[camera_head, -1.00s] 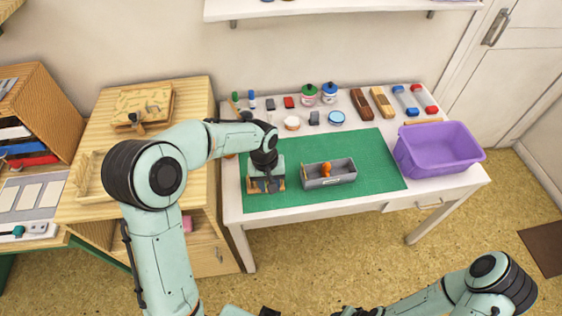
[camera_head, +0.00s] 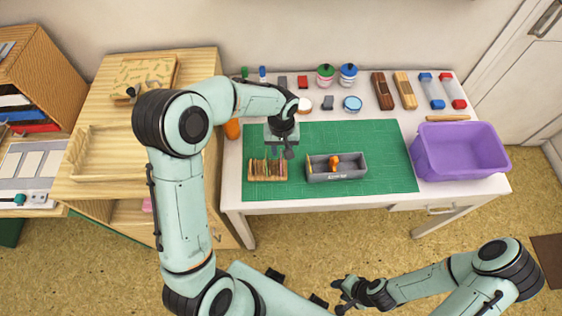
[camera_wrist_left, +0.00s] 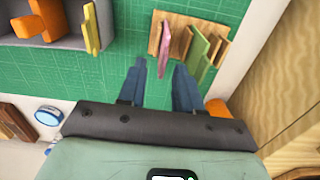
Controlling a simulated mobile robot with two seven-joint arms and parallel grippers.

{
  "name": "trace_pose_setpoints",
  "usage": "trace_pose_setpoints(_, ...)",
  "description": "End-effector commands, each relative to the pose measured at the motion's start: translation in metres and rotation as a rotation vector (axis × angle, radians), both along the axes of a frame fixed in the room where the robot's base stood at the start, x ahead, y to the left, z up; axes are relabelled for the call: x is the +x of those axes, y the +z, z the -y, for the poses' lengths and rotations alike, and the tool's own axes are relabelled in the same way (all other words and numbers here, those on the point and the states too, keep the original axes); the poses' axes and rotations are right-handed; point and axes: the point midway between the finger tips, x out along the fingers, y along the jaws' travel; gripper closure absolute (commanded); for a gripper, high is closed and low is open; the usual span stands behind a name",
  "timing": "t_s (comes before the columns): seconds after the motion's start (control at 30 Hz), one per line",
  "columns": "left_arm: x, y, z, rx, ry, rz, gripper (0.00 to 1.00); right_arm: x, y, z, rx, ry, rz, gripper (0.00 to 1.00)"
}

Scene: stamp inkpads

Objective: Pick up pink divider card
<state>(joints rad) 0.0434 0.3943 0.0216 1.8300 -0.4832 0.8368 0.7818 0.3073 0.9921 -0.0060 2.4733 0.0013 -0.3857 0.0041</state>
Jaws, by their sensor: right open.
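The pink divider card (camera_wrist_left: 164,50) stands on edge in a small wooden rack (camera_wrist_left: 155,33) in the left wrist view, with a green card (camera_wrist_left: 200,56) in the rack beside it. In the head view the rack (camera_head: 268,178) sits on the front left of the green mat. My left gripper (camera_wrist_left: 160,68) is open; the card's near end shows between its fingertips in the picture, but depth is unclear. In the head view my left gripper (camera_head: 289,152) is just behind and right of the rack. My right gripper (camera_head: 345,291) is open and empty, low in front of the table.
A grey box (camera_head: 337,176) with an orange item and a yellow card stands right of the rack. A purple bin (camera_head: 459,157) is at the table's right. Jars, ink pads and stamps line the back. The green mat (camera_head: 340,136) is clear behind the box.

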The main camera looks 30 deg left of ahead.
Motion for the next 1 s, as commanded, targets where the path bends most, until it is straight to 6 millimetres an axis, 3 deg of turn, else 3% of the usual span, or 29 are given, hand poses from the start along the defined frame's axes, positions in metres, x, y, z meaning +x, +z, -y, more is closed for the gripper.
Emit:
trace_pose_setpoints(0.33,-0.01,-0.045,0.003,-0.001,-0.001,-0.003,0.66,0.002,0.002,0.0,0.0,0.0,0.002,0.57)
trace_pose_setpoints(0.63,-0.01,-0.052,0.003,0.0,0.0,0.0,0.66,0.002,0.002,0.0,0.0,0.0,0.002,0.57)
trace_pose_setpoints(0.67,-0.01,-0.052,0.003,0.0,0.0,0.0,0.69,0.002,0.002,0.0,0.0,0.0,0.002,0.57)
trace_pose_setpoints(0.77,-0.01,-0.052,0.003,0.0,0.0,0.0,1.0,0.002,0.002,0.0,0.0,0.0,0.002,0.57)
trace_pose_setpoints(1.0,-0.01,-0.051,0.003,0.0,-0.001,0.0,1.0,0.002,0.002,0.0,0.0,0.0,0.002,0.57)
